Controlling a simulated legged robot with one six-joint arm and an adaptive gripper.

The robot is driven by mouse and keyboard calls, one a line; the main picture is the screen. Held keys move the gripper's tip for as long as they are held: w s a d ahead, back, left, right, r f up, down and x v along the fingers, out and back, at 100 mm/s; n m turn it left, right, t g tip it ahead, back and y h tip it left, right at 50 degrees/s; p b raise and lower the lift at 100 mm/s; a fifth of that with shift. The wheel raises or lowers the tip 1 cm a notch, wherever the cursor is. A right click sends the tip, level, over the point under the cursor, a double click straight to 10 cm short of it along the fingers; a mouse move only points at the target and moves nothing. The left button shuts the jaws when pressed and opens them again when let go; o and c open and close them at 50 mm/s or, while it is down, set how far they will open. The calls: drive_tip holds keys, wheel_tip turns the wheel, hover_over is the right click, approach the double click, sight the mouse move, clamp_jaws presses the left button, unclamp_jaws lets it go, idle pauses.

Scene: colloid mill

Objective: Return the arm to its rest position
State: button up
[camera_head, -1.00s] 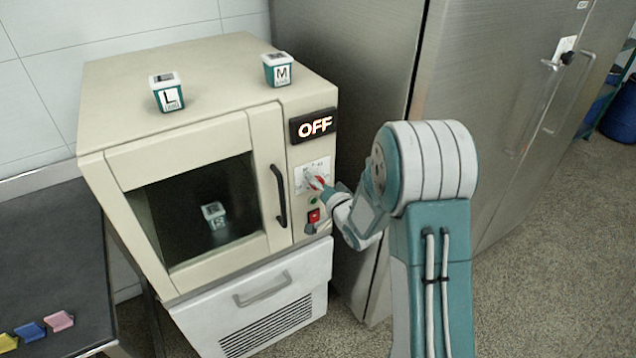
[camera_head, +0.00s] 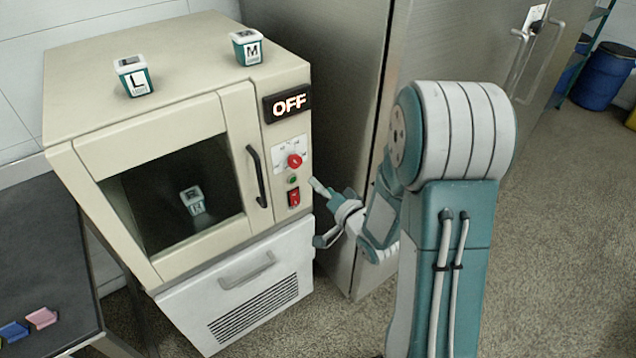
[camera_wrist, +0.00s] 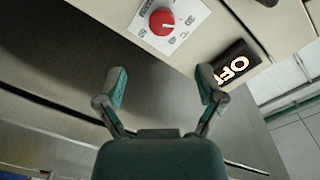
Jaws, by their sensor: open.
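My gripper (camera_head: 320,212) is open and empty. It stands just right of the machine's control panel, apart from it. In the wrist view my gripper's two fingers (camera_wrist: 163,88) are spread with nothing between them. The cream machine (camera_head: 85,120) has a red knob (camera_head: 294,161) on a white dial plate, and the knob also shows in the wrist view (camera_wrist: 162,21). Below it are a green button (camera_head: 292,180) and a red switch (camera_head: 293,198). The display (camera_head: 288,102) reads OFF. My arm reaches in from the right.
Tubs L (camera_head: 133,77) and M (camera_head: 246,48) stand on top of the machine. Another tub (camera_head: 192,201) is behind the closed door's window. A steel cabinet (camera_head: 345,80) stands close behind my gripper. A dark table (camera_head: 40,250) is at left.

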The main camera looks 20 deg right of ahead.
idle(0.3)
drive_tip(key=s+d+r+n+g+h, duration=0.1)
drive_tip(key=s+r+n+g+h, duration=0.2)
drive_tip(key=s+r+g+h, duration=0.5)
drive_tip(key=s+a+r+n+g+y, duration=0.1)
drive_tip(key=s+a+r+n, duration=0.1)
drive_tip(key=s, duration=0.6)
drive_tip(key=s+a+r+n+g+y, duration=0.2)
drive_tip(key=s+r, duration=0.1)
drive_tip(key=s, duration=0.6)
drive_tip(key=shift+s+a+r, duration=0.15)
drive_tip(key=shift+a+r, duration=0.15)
drive_tip(key=shift+a, duration=0.05)
idle(0.7)
